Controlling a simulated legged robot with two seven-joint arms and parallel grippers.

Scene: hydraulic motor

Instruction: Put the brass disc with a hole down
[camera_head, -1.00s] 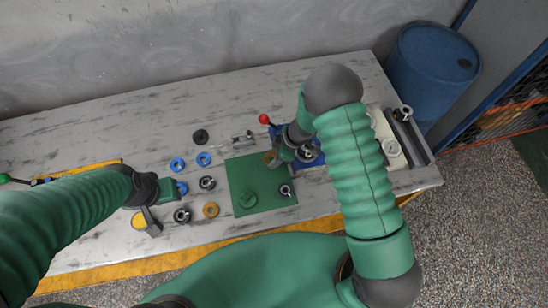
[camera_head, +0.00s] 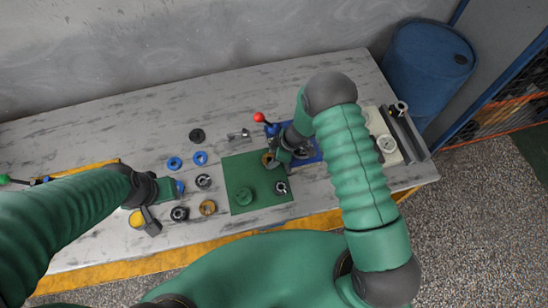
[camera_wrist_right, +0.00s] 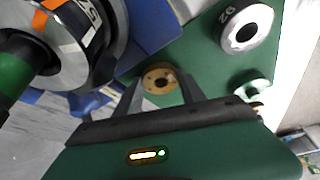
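The brass disc with a hole (camera_wrist_right: 159,80) shows between the fingertips of my right gripper (camera_wrist_right: 161,78) in the right wrist view. Both fingers look in contact with its rim, and its hole faces the camera. In the head view the brass disc (camera_head: 267,159) is partly hidden by the right gripper (camera_head: 275,158), low over the green mat's (camera_head: 236,176) right upper part. Whether the disc touches the mat cannot be told. My left gripper (camera_head: 154,208) is near the table's left front, beside a yellow disc (camera_head: 137,218); its fingers are not clear.
On the mat are a green round part (camera_head: 244,195) and a metal ring (camera_head: 281,188). A blue fixture (camera_head: 313,152) adjoins the mat's right side. Blue rings (camera_head: 175,163), dark rings (camera_head: 203,181) and another brass ring (camera_head: 207,208) lie left of it. The back left table is clear.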

